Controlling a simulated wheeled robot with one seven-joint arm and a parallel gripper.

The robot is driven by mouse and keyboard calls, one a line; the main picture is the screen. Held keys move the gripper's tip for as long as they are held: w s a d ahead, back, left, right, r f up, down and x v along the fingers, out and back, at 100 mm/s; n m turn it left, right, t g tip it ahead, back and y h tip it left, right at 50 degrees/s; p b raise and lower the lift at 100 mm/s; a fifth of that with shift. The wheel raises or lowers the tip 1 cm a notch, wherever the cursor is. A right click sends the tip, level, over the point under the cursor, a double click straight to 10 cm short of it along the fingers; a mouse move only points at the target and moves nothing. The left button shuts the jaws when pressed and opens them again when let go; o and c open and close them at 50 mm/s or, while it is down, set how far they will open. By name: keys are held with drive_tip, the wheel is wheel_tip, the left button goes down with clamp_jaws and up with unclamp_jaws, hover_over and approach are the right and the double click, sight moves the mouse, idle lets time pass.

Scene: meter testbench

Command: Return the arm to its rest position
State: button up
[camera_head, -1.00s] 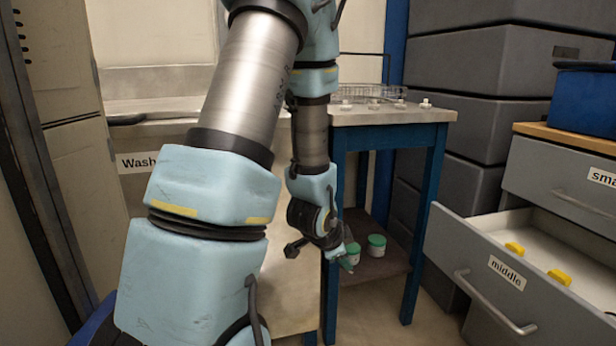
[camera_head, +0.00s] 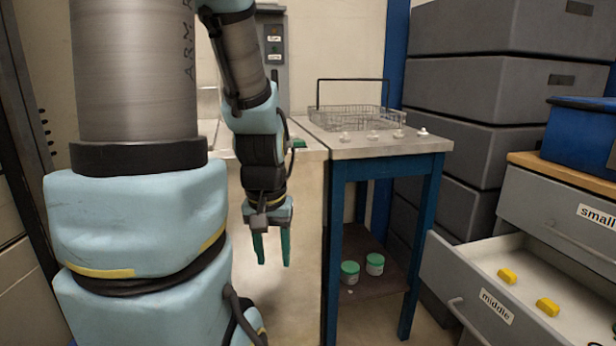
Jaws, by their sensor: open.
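My gripper (camera_head: 272,250) hangs from my arm left of the blue-legged table, fingers pointing down. Its two green fingertips are apart with nothing between them. It is in front of the pale cabinet front and touches nothing that I can see. My arm (camera_head: 140,200) fills the left of the view, bent, with its upper part beyond the top edge.
The blue-legged table (camera_head: 385,150) carries a wire basket (camera_head: 350,118) and several small white pieces. Two green-lidded jars (camera_head: 349,272) (camera_head: 374,264) stand on its lower shelf. An open middle drawer (camera_head: 497,306) holds yellow blocks (camera_head: 507,276). Grey boxes (camera_head: 470,90) are stacked behind.

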wheel_tip(320, 180, up, 18)
drive_tip(key=p, duration=1.6)
drive_tip(key=shift+r, duration=0.2)
idle(0.3)
